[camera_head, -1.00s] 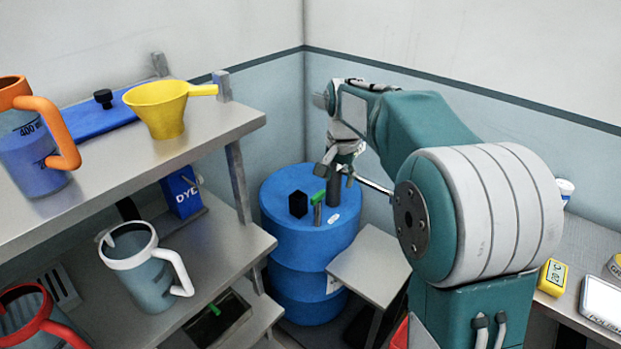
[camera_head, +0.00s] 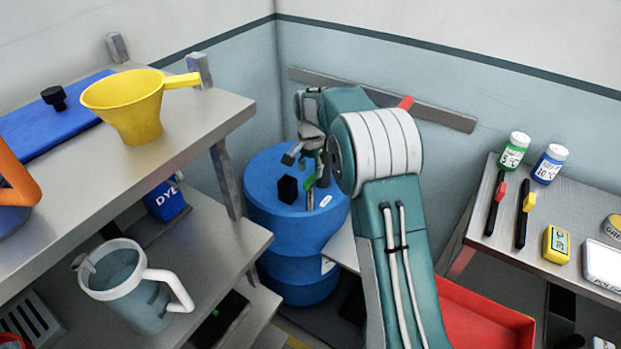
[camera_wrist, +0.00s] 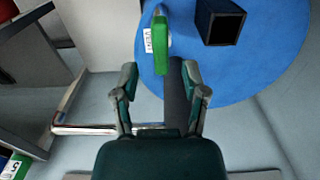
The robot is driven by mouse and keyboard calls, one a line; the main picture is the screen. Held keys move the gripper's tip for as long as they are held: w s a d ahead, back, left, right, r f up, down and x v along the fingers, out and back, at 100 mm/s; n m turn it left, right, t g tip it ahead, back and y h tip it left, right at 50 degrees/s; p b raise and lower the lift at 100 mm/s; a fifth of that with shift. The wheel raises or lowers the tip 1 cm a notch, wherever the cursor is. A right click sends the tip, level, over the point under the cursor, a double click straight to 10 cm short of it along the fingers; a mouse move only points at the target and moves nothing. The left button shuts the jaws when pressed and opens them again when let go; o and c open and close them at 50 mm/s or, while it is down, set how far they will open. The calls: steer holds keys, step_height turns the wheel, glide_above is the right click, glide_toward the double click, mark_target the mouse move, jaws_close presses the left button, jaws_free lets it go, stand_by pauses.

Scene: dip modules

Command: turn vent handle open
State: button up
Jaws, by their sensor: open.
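The blue drum (camera_head: 262,212) stands in the corner; its round top also fills the upper part of the wrist view (camera_wrist: 255,70). A green handle (camera_head: 309,183) is on the drum top, partly hidden by my arm in the head view. In the wrist view the green handle (camera_wrist: 161,42) lies just beyond my fingertips, beside a white label reading VENT (camera_wrist: 148,41). My gripper (camera_wrist: 160,76) is open, with a finger on either side of the line toward the handle. A dark post (camera_wrist: 177,95) shows between the fingers. I cannot tell whether anything touches.
A black hollow block (camera_head: 288,189) stands on the drum top near the handle. A shelf unit (camera_head: 225,118) with a yellow funnel (camera_head: 130,108) and a clear jug (camera_head: 130,290) is at left. A bench (camera_head: 505,235) with bottles is at right. A red bin (camera_head: 485,315) sits low.

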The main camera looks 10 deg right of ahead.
mark_target(310, 178)
steer(key=f, duration=0.3)
steer(key=shift+a+f, duration=0.2)
steer(key=shift+a, duration=0.15)
steer(key=shift+d+f, duration=0.2)
steer(key=shift+f, duration=0.05)
steer(key=shift+d, duration=0.15)
jaws_close()
